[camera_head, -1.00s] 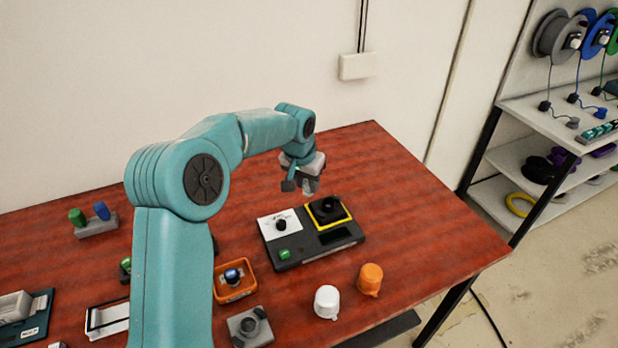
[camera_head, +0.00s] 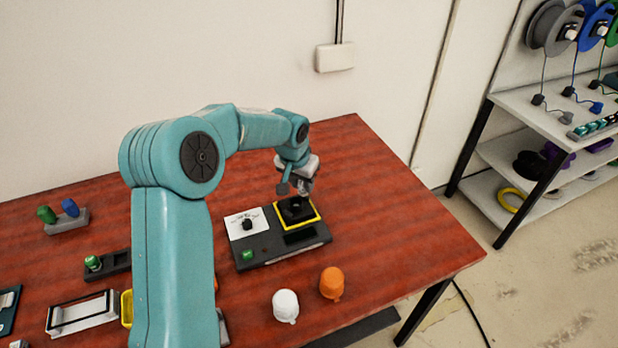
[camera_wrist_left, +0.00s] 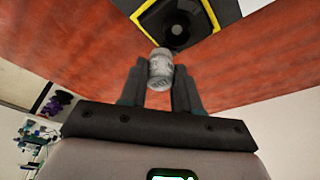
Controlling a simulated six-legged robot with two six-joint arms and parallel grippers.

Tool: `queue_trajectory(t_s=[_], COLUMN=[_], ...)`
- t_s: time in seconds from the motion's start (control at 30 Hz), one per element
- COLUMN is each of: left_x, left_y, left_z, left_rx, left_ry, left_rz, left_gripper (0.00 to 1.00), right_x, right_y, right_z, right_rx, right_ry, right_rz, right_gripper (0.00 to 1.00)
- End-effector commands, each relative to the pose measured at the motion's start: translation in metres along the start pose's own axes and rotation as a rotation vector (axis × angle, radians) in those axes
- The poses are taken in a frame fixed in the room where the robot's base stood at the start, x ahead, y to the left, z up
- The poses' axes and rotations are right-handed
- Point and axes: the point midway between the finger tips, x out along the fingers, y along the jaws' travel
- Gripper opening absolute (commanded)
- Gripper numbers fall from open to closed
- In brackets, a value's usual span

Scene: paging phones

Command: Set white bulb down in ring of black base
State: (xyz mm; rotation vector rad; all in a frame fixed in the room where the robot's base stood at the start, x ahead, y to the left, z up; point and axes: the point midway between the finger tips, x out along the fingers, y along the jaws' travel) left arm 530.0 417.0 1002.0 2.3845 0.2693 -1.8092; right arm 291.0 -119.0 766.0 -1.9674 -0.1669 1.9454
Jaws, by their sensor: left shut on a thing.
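My left gripper (camera_head: 303,188) is shut on the white bulb, a small pale cylinder (camera_wrist_left: 160,68) held between the two fingertips in the left wrist view. In the head view the bulb is too small to make out well. The black base (camera_head: 296,211), with a round ring on top, sits within a yellow square outline on the dark device. It also shows in the left wrist view (camera_wrist_left: 181,24), just beyond the bulb. The bulb looks above the base and apart from it; the exact height is hard to tell. My right gripper is not in view.
The dark device (camera_head: 270,250) has a white dial panel (camera_head: 240,221) and green knob (camera_head: 247,255). A white cap (camera_head: 286,306) and orange cap (camera_head: 332,283) stand in front. A holder with green and blue pieces (camera_head: 66,221) stands left. The table's right side (camera_head: 400,220) is clear.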

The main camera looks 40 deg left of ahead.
Motion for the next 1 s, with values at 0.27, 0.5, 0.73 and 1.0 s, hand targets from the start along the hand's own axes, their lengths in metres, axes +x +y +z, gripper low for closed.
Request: queue_trajectory(t_s=[0.27,0.5,0.73,1.0], left_x=[-0.002,0.005,0.023,0.025], left_y=[-0.024,-0.027,-0.026,-0.024], left_z=[0.011,0.015,0.018,0.017], left_rx=[-0.039,-0.044,-0.042,-0.042], left_ry=[0.0,0.0,-0.001,0.0], left_rz=[-0.011,-0.012,-0.012,-0.012], left_gripper=[0.03,0.03,0.03,0.03], right_x=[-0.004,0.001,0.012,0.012], right_y=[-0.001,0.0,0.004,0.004], right_z=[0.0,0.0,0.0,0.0], right_rx=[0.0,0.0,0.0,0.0], right_ry=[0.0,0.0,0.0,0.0], right_rz=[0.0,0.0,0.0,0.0], right_gripper=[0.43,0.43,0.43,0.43])
